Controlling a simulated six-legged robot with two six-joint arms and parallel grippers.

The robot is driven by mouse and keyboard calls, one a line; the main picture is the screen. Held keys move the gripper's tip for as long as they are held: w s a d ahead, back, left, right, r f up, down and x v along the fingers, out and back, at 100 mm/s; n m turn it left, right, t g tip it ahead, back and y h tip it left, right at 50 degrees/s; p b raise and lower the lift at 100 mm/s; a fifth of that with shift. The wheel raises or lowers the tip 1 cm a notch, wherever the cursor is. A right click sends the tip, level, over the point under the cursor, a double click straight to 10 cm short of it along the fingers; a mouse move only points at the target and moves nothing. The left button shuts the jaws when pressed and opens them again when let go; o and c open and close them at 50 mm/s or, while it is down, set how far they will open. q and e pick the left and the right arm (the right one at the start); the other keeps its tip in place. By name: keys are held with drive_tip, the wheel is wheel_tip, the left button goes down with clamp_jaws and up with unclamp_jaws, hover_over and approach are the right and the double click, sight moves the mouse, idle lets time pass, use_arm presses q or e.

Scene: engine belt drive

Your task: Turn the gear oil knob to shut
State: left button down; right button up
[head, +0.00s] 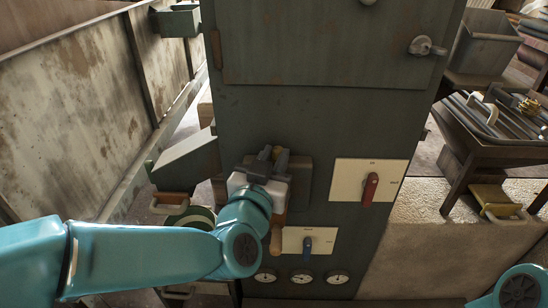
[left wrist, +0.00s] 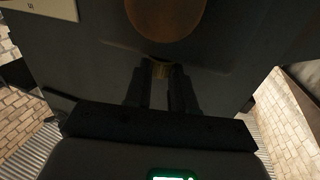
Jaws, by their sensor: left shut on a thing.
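My left gripper (head: 270,156) is up against the front of the dark green cabinet (head: 300,120). In the left wrist view, its two dark fingers (left wrist: 162,88) are closed around a small brass-coloured part (left wrist: 161,69), which looks like the gear oil knob. Most of that part is hidden by the fingers, so its turn position cannot be read. In the head view my gripper and wrist cover it. My right gripper is not in view.
Right of the gripper are a red lever (head: 370,190) and, lower, a blue lever (head: 308,245), both on pale plates. Several round gauges (head: 302,277) sit below. A wooden handle (head: 276,238) hangs close by my wrist. A side table (head: 490,140) stands at the right.

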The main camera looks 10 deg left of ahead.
use_arm(q)
drive_tip(key=n+y+p, duration=0.1)
drive_tip(key=n+y, duration=0.1)
drive_tip(key=y, duration=0.1)
drive_tip(key=d+n+g+y+p, duration=0.1)
drive_tip(key=n+y+p, duration=0.1)
drive_tip(key=y, duration=0.1)
drive_tip(key=n+g+y+p, duration=0.1)
drive_tip(key=n+y, duration=0.1)
drive_tip(key=y, duration=0.1)
drive_tip(key=shift+w+d+r+p, duration=0.2)
drive_tip(key=shift+d+p, duration=0.05)
drive_tip(key=shift+p, duration=0.1)
drive_tip(key=shift+w+d+f+n+g+y+p, duration=0.1)
drive_tip(key=shift+n+g+y+p, duration=0.5)
drive_tip(key=shift+y, duration=0.35)
drive_tip(key=shift+w+d+n+g+y+p, duration=0.1)
drive_tip(key=shift+n+g+y+p, duration=0.25)
drive_tip(key=shift+n+g+y, duration=0.4)
drive_tip(key=shift+n+y, duration=0.25)
drive_tip(key=shift+y, duration=0.05)
drive_tip(key=c, duration=0.9)
unclamp_jaws()
drive_tip(key=shift+c, duration=0.2)
drive_tip(key=shift+f, duration=0.1)
